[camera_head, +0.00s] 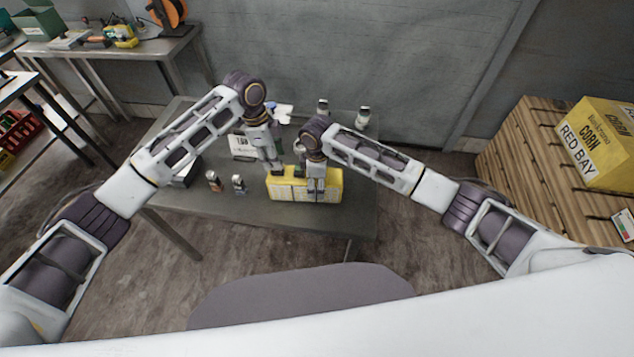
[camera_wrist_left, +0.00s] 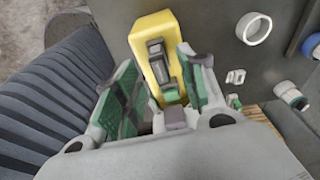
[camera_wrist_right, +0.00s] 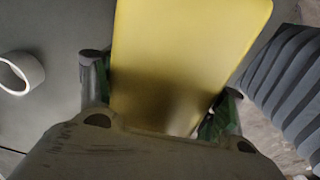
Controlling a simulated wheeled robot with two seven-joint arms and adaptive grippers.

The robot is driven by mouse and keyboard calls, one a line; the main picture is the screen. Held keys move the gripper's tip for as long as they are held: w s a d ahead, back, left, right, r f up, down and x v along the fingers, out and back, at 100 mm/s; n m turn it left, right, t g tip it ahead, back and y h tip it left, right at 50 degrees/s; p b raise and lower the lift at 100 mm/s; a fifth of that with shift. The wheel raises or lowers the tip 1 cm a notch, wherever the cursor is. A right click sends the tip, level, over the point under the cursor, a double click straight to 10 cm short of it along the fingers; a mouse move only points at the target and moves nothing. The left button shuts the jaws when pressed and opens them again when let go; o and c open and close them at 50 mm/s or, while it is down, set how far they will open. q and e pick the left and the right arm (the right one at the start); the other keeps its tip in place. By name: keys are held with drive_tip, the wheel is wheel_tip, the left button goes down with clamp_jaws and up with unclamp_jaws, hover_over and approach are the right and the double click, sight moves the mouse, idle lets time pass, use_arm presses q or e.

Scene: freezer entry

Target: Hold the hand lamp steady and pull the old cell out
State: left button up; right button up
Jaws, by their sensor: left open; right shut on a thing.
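The yellow hand lamp (camera_head: 280,188) lies on the grey table near its front edge. My right gripper (camera_head: 316,192) is shut on the lamp; its yellow body (camera_wrist_right: 190,60) fills the space between the fingers in the right wrist view. My left gripper (camera_head: 275,170) is open at the lamp's left part. In the left wrist view its green-padded fingers (camera_wrist_left: 165,92) stand apart on either side of the lamp's end (camera_wrist_left: 150,28). A dark recessed part (camera_wrist_left: 156,52) shows in that end; I cannot tell whether it is the old cell.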

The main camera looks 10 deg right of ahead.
sight(289, 184)
use_arm(q)
drive_tip(key=shift+s+d+f, duration=0.1)
drive_tip(key=shift+d+f, duration=0.1)
drive_tip(key=shift+f, duration=1.5)
clamp_jaws()
